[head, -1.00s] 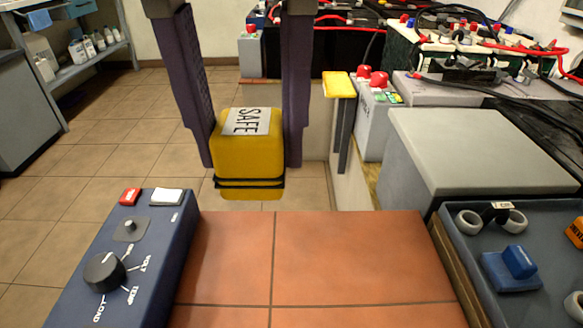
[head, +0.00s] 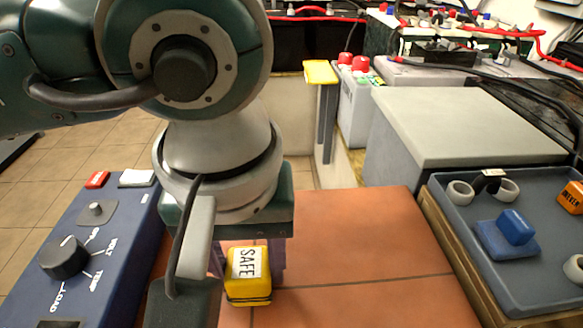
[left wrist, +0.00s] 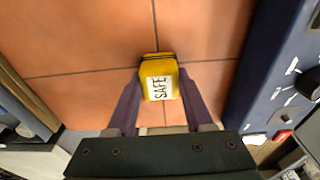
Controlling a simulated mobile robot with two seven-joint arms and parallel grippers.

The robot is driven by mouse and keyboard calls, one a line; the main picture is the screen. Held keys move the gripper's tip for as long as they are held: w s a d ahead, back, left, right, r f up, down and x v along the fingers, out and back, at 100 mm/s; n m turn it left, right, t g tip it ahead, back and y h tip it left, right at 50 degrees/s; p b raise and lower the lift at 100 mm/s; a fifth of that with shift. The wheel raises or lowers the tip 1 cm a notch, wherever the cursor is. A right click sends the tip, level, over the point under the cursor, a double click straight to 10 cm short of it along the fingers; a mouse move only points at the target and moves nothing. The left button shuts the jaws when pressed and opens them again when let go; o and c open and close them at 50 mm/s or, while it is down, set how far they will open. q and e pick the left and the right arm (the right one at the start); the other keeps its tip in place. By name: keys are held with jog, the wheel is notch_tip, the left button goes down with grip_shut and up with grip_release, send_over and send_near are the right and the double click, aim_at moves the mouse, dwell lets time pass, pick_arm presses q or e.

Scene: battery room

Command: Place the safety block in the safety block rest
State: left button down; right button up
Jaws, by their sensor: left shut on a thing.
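The safety block is a yellow block (head: 248,288) with a white SAFE label and a dark band. It is over the terracotta-tiled worktop (head: 340,245), near its front left; I cannot tell whether it touches the tiles. My left gripper (head: 247,268) points down from above, its purple fingers on either side of the block. The left wrist view shows the block (left wrist: 159,82) between the fingertips of the left gripper (left wrist: 160,73). My left arm hides part of the worktop's left side. I cannot make out which thing is the safety block rest. My right gripper is not in view.
A blue control panel (head: 75,240) with a knob stands left of the worktop. On the right, a blue-grey tray (head: 450,220) holds grey rings, a blue piece (head: 515,228) and an orange block (head: 571,197). A grey box (head: 465,125) and batteries are behind. The worktop's middle is clear.

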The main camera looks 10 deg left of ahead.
pick_arm(q)
jog(key=shift+f, duration=0.2)
jog(key=shift+c, duration=1.4)
grip_release()
jog(key=shift+r, duration=0.15)
